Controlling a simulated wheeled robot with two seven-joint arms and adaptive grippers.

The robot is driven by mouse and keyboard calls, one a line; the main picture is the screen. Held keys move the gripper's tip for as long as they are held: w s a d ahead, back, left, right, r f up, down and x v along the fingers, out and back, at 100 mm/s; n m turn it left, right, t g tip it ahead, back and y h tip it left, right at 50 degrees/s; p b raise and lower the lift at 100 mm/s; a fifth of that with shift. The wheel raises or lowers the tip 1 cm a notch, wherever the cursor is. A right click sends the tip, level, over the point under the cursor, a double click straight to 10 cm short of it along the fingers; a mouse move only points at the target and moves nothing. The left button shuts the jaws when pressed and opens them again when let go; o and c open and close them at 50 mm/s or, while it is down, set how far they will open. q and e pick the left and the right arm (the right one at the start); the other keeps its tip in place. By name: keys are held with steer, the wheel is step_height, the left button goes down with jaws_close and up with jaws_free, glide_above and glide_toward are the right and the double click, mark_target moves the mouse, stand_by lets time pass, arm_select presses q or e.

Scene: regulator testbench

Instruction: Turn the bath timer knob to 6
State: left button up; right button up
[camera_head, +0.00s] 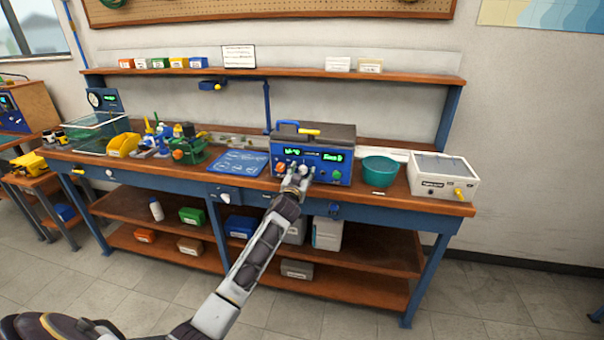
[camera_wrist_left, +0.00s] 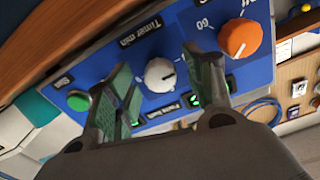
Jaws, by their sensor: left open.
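The bath (camera_head: 313,155) is a blue-fronted box with green displays, standing on the workbench. In the left wrist view its blue panel (camera_wrist_left: 196,20) shows tilted, with a white timer knob (camera_wrist_left: 160,75) under the label "Timer min". The knob has a dark pointer mark; the number it points at cannot be read. An orange knob (camera_wrist_left: 240,38) and a green button (camera_wrist_left: 78,101) lie to either side. My left gripper (camera_head: 296,180) is at the front of the bath; in the wrist view its open fingers (camera_wrist_left: 160,85) stand on both sides of the white knob. Contact cannot be told.
A teal bowl (camera_head: 380,171) and a white box (camera_head: 442,178) stand right of the bath on the workbench (camera_head: 215,181). A blue mat (camera_head: 240,162) and green equipment (camera_head: 188,150) lie to its left. The floor in front is clear.

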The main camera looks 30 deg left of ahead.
arm_select(q)
steer(key=shift+w+a, duration=0.1)
steer(key=shift+w, duration=0.2)
steer(key=shift+c, duration=0.3)
steer(key=c, duration=1)
